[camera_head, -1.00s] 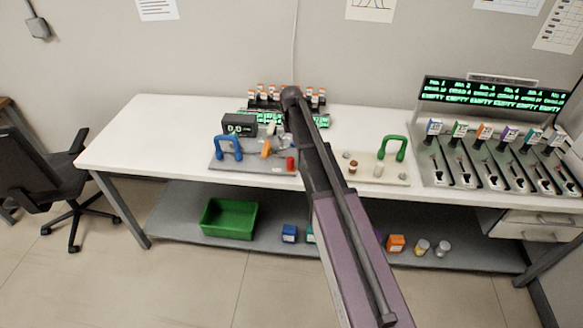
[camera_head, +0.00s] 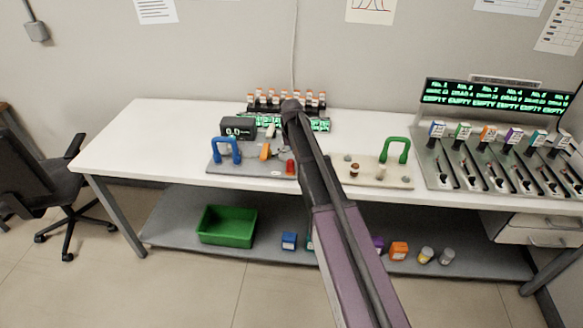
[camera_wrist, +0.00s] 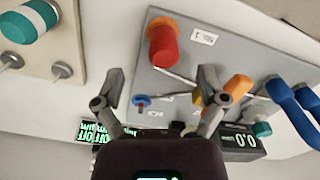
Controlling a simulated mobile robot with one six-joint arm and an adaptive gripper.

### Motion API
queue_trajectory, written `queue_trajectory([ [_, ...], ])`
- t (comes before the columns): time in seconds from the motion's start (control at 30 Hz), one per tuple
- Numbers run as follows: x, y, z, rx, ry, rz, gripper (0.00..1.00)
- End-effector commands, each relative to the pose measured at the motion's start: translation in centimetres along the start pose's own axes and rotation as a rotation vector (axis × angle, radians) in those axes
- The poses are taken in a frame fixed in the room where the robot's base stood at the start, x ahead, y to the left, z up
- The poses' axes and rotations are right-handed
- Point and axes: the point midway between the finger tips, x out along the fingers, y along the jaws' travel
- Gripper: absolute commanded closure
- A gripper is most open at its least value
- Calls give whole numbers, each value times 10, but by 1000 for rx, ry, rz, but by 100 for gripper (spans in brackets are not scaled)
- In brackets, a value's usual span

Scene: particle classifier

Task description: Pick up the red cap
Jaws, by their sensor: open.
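The red cap (camera_wrist: 163,45) shows in the wrist view as a red cylinder with an orange-red end, on the grey plate (camera_wrist: 200,62) beside a small white label. In the head view the red cap (camera_head: 290,167) is a small red shape at the plate's right end, close to my arm's outline. My gripper (camera_wrist: 160,88) is open, with its two fingers spread and nothing between them. In the wrist view the cap lies beyond the fingertips, above the gap between them. In the head view my gripper is hidden behind my arm.
A blue handle (camera_head: 225,150), an orange part (camera_head: 265,152) and a display box (camera_head: 238,128) are on or by the plate. A beige plate with a green handle (camera_head: 396,149) stands to the right. Orange-capped vials (camera_head: 262,99) line the back. The table's left side is clear.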

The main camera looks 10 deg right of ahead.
Motion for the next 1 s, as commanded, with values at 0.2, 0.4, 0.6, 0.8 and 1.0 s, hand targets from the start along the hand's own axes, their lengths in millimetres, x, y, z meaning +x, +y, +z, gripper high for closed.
queue_trajectory([
  [0.2,2,0,0,0,0,0,8],
  [0.4,12,-2,0,0,0,0,8],
  [0.6,28,-4,0,-1,0,0,8],
  [0.8,44,-4,0,0,0,0,8],
  [1.0,52,-4,0,0,0,0,8],
])
